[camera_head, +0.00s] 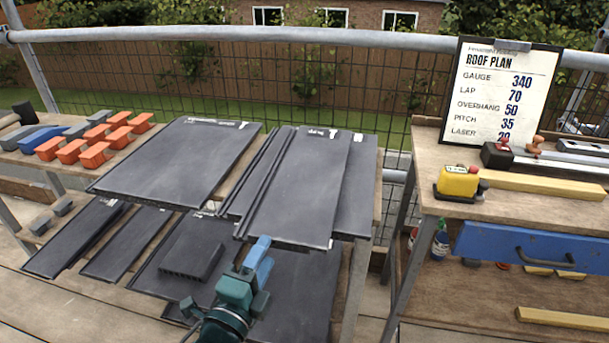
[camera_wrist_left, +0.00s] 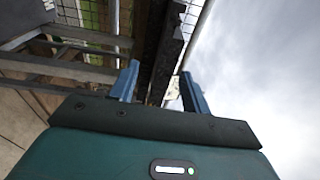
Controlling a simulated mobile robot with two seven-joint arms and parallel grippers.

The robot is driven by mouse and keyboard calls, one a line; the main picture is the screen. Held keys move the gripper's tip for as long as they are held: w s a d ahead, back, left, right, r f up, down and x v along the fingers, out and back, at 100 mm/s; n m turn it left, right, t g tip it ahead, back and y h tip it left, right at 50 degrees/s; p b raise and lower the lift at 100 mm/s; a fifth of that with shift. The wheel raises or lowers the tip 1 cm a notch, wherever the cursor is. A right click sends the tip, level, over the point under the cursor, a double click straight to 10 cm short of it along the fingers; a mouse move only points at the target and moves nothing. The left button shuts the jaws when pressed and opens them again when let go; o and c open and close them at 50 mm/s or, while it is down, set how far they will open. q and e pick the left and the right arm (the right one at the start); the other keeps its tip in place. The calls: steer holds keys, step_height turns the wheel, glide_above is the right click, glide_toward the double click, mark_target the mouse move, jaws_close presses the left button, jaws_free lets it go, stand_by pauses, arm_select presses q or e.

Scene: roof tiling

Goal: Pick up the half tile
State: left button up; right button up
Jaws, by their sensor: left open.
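A long narrow dark tile (camera_head: 302,190), which looks like the half tile, lies on top of the tiles on the upper rack; its white marking is too small to read. My left gripper (camera_head: 262,250) has its blue fingers close to this tile's near edge. In the left wrist view my left gripper (camera_wrist_left: 160,72) is open, and a dark slab edge (camera_wrist_left: 163,45) shows ahead, between the fingers in the picture. I cannot tell whether the fingers touch it. My right gripper is not in view.
A wide dark tile (camera_head: 180,160) lies left on the rack. More tiles (camera_head: 125,245) lie on the lower level. Orange blocks (camera_head: 95,155) sit far left. A right bench holds a yellow device (camera_head: 457,182), a roof plan board (camera_head: 500,95) and a blue drawer (camera_head: 520,245).

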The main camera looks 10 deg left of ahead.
mark_target(274, 228)
arm_select(q)
steer(key=shift+w+d+r, duration=0.1)
steer(key=shift+w+r, duration=0.05)
steer(key=shift+w, duration=0.9)
steer(key=shift+w+d+r, duration=0.15)
steer(key=shift+w+r, duration=0.05)
steer(key=shift+w, duration=0.8)
steer(key=shift+w+d+r, duration=0.1)
steer(key=shift+w+r, duration=0.05)
steer(key=shift+w, duration=0.9)
jaws_close()
steer(key=shift+r, duration=0.25)
